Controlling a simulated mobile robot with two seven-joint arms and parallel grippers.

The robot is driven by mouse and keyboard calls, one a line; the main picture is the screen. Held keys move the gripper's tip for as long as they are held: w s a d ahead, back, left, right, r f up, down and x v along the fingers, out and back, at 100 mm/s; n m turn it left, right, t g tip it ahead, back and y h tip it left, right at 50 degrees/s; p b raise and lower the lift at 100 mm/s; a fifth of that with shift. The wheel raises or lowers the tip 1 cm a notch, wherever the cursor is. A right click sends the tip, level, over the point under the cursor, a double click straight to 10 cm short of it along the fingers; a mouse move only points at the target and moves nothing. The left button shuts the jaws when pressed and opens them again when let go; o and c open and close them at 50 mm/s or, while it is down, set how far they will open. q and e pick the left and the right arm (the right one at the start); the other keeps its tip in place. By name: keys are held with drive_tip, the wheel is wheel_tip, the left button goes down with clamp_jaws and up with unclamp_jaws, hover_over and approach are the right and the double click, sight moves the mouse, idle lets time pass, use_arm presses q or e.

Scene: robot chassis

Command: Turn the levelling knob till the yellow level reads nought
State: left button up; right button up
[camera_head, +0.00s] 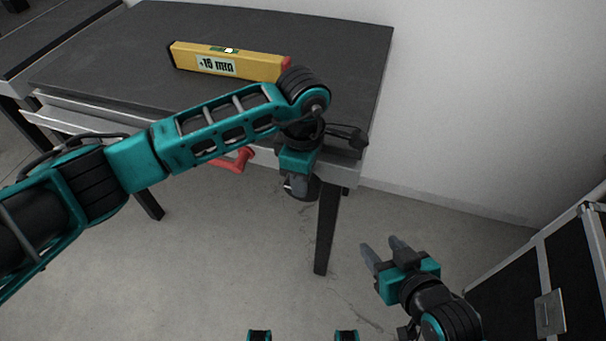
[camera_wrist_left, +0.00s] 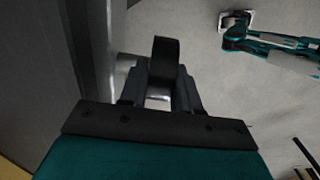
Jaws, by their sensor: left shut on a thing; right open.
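The yellow level (camera_head: 230,64) lies on the dark table top near the back, with a bubble vial on its upper edge. My left gripper (camera_head: 301,188) is below the table's front right edge, and the arm hides part of that edge. In the left wrist view, its fingers are shut on the dark levelling knob (camera_wrist_left: 164,62), beside a metallic part. My right gripper (camera_head: 382,254) is open and empty, low over the floor, right of the table leg.
The table (camera_head: 345,60) has a pale frame and dark legs (camera_head: 327,230). A red crank handle (camera_head: 236,160) sticks out under its front edge, below my left arm. A black case with metal edges (camera_head: 525,285) stands at the lower right. The floor between is clear.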

use_arm(q)
drive_tip(key=shift+c, duration=0.9)
drive_tip(key=shift+s+d+t+y+b, duration=0.1)
drive_tip(key=shift+d+t+y+b, duration=0.2)
drive_tip(key=shift+y, duration=0.35)
drive_tip(key=shift+d+t+y+b, duration=0.1)
drive_tip(key=shift+y+b, duration=0.3)
drive_tip(key=shift+y, duration=0.25)
drive_tip(key=shift+a, duration=0.1)
drive_tip(key=o, duration=1)
drive_tip(key=shift+c, duration=0.2)
drive_tip(key=p+v, duration=0.1)
drive_tip(key=v, duration=1.2)
drive_tip(key=shift+p, duration=0.35)
